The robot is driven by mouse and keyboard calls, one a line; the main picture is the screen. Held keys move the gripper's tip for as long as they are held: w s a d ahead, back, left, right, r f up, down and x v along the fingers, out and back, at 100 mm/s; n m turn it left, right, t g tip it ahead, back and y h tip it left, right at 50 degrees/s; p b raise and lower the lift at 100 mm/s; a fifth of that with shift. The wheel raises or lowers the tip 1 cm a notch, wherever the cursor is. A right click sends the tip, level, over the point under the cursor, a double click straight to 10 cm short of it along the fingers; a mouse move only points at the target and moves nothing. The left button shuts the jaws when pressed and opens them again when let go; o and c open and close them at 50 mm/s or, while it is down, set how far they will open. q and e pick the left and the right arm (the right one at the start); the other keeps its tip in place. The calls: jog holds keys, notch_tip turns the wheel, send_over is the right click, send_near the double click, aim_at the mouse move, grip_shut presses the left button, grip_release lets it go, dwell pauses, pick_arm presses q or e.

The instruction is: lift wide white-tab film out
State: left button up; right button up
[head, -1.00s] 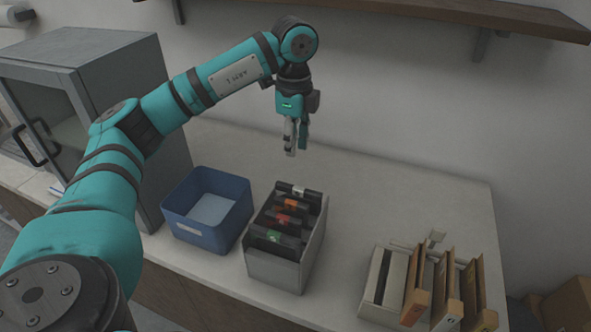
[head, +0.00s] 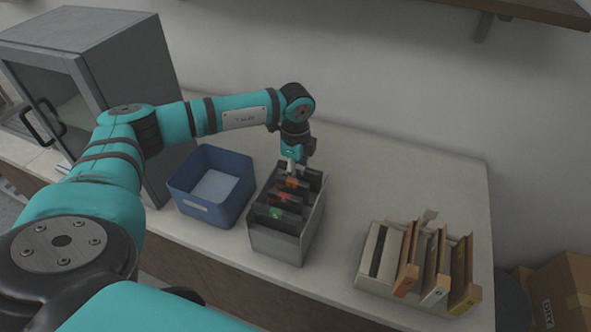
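A grey open-topped box (head: 275,246) holds several dark films standing upright in a row, with green (head: 275,213), red (head: 285,197) and orange (head: 292,183) tabs from front to back. My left gripper (head: 295,170) points down at the back end of this box, at the rearmost dark film (head: 313,183). The white tab at that end is hidden behind the gripper. One pale finger shows, but I cannot tell whether the fingers are apart or closed on the film. My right gripper is not in view.
A blue bin (head: 207,214) with a pale bottom stands left of the grey box. At right is a pale rack (head: 374,283) with several wooden-edged frames (head: 437,276). A grey cabinet (head: 130,75) stands at left. The counter between box and rack (head: 350,200) is clear.

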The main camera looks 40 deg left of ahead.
pick_arm(q)
jog(key=shift+f, duration=0.1)
grip_shut()
dwell(0.7)
